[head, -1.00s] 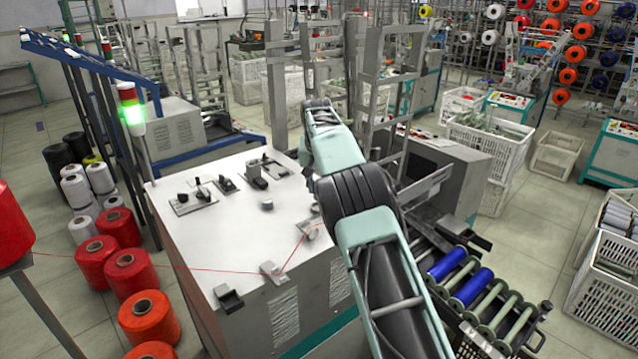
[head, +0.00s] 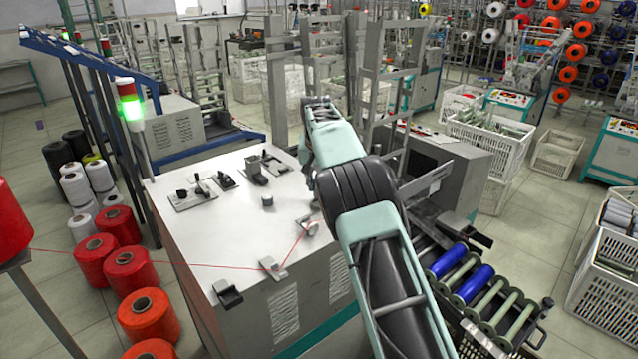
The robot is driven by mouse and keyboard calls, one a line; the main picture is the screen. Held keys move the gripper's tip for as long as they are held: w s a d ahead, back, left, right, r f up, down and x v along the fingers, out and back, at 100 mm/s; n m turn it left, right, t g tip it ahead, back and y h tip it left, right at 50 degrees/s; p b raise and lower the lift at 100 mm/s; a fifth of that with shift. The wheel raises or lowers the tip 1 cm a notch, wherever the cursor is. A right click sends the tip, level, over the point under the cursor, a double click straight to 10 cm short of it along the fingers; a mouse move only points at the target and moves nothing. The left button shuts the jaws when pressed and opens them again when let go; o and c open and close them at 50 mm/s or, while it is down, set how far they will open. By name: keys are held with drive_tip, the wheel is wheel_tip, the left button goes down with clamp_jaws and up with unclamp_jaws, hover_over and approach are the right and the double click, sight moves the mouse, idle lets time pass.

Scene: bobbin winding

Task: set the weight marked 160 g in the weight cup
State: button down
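The white machine top (head: 225,235) carries several small fittings. A small grey cylinder (head: 267,200) stands alone near its middle; it may be a weight, but no marking is readable. A plate with dark knobs (head: 194,196) lies at the left, with a smaller dark fitting (head: 224,180) beside it. A grey block-like fitting (head: 256,171) stands farther back. I cannot tell which part is the weight cup or which weight is marked 160 g. My arm reaches over the right side of the machine, and its links hide that part of the top. My gripper does not show.
A red thread runs from a large red cone (head: 12,225) through a guide (head: 271,267) to a round grey part (head: 312,228). Red cones (head: 148,315) stand at the left. A roller rack with blue bobbins (head: 470,285) is at the right. Metal uprights (head: 277,100) rise behind.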

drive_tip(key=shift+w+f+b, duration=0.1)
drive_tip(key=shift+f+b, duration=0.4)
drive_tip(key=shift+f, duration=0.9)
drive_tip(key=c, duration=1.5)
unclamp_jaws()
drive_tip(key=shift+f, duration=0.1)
